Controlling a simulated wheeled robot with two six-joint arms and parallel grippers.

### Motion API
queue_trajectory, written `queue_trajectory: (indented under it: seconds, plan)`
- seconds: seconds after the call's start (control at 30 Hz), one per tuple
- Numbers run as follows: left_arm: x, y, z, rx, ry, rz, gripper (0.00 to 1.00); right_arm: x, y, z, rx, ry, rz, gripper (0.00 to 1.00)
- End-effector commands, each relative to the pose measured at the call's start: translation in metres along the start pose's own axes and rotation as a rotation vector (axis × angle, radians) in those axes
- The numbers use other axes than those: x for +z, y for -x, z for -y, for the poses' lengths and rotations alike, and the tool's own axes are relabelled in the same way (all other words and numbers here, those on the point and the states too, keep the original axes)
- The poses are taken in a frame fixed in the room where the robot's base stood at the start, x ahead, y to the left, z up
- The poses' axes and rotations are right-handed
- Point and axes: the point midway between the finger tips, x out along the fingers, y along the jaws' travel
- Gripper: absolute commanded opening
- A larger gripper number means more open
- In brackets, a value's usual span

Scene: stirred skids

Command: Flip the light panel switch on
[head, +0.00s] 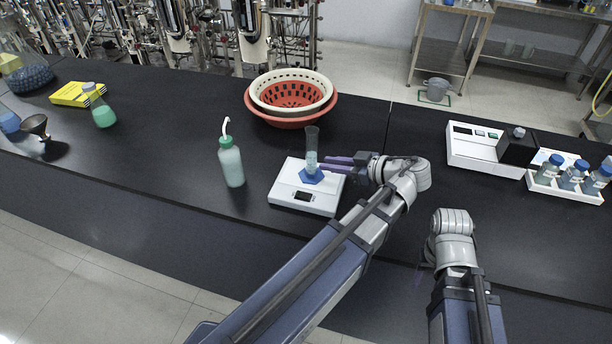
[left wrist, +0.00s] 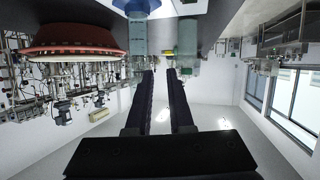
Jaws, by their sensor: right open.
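No light panel or switch that I can make out is in either view. My left gripper (head: 338,165) is open and empty, its two purple fingers pointing left beside a graduated cylinder (head: 312,150) with a blue base. The cylinder stands on a white balance (head: 288,194). In the left wrist view, turned upside down, the open fingers (left wrist: 160,73) show a gap between them, with the cylinder (left wrist: 138,36) beyond on the left. My right gripper (head: 419,274) is open near the bench's front edge; little of it shows past the arm.
A green wash bottle (head: 231,164) stands left of the balance. Nested baskets (head: 290,97) sit behind it. A white instrument (head: 478,152) and a rack of bottles (head: 566,190) stand at the right. The black bench (head: 170,120) has free room at left.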

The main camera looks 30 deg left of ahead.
Motion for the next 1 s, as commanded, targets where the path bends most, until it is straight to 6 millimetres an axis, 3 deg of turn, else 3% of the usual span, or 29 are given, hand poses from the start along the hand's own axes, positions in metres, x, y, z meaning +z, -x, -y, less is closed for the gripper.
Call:
queue_trajectory:
  seconds: [0.03, 0.1, 0.17, 0.33, 0.83, 1.0]
  plan:
    - [-0.011, 0.007, -0.002, -0.044, 0.014, 0.048, 0.13, 0.001, 0.024, -0.002, 0.000, 0.000, 0.000, 0.50]
    - [-0.010, 0.011, 0.002, -0.102, 0.031, 0.111, 0.05, 0.002, 0.036, -0.004, 0.000, 0.000, 0.000, 0.50]
    - [-0.008, 0.016, 0.005, -0.146, 0.043, 0.156, 0.00, 0.003, 0.045, -0.004, 0.000, 0.000, 0.000, 0.50]
    - [-0.004, 0.025, 0.012, -0.234, 0.061, 0.244, 0.00, 0.004, 0.061, -0.006, 0.000, 0.000, 0.000, 0.50]
    - [0.001, 0.028, 0.016, -0.271, 0.066, 0.278, 0.00, 0.004, 0.063, -0.006, 0.000, 0.000, 0.000, 0.50]
    - [0.007, 0.015, 0.020, -0.273, 0.068, 0.277, 0.00, 0.003, 0.052, -0.005, 0.000, 0.000, 0.000, 0.50]
